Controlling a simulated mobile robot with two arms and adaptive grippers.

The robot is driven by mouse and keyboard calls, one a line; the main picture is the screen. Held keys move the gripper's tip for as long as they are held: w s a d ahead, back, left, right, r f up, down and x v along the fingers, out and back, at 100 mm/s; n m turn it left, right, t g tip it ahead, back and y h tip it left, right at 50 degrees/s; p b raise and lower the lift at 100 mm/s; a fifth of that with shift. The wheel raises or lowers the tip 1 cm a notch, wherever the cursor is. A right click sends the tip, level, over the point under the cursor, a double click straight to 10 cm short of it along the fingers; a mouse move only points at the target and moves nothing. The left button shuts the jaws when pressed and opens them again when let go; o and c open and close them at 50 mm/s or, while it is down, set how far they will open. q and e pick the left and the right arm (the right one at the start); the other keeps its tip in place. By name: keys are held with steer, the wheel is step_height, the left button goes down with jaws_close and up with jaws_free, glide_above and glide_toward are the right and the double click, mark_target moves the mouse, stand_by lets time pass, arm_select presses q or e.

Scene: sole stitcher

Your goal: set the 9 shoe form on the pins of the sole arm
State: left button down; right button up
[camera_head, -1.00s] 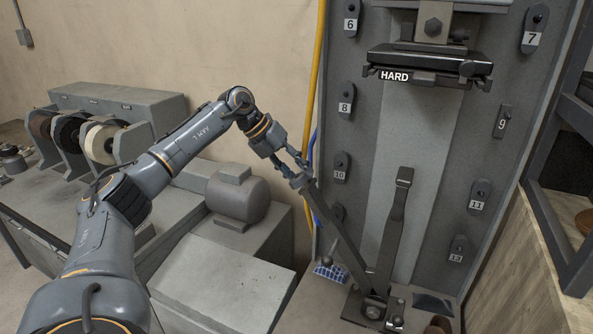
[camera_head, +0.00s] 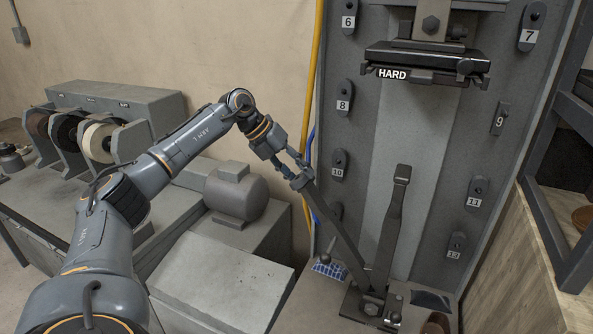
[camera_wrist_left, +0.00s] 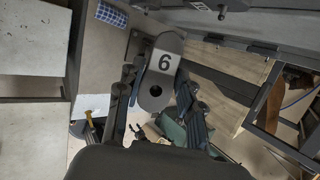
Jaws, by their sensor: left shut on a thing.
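The 9 shoe form (camera_wrist_left: 157,73) is a dark rounded plate with a hole and a white label, which shows upside down like a 6 in the left wrist view. My left gripper (camera_wrist_left: 157,92) is shut on it, one finger on each side near the hole. In the head view my left gripper (camera_head: 297,174) is at the upper end of the slanted dark bar (camera_head: 338,234), which looks like the sole arm. The form is small and mostly hidden there. The pins are hidden, and I cannot tell whether the form touches them. My right gripper is not in view.
A second dark bar (camera_head: 392,225) stands upright beside the slanted one, on the same base. The grey panel (camera_head: 475,75) behind holds several numbered forms, with a 9 label plate (camera_head: 499,119) at right. The HARD plate (camera_head: 425,62) overhangs above. A motor (camera_head: 236,195) stands left.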

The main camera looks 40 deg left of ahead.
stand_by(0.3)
arm_select(q)
steer(key=c, duration=0.8)
jaws_free()
steer(key=shift+d, duration=0.1)
steer(key=shift+f, duration=0.1)
steer(key=v, duration=1.2)
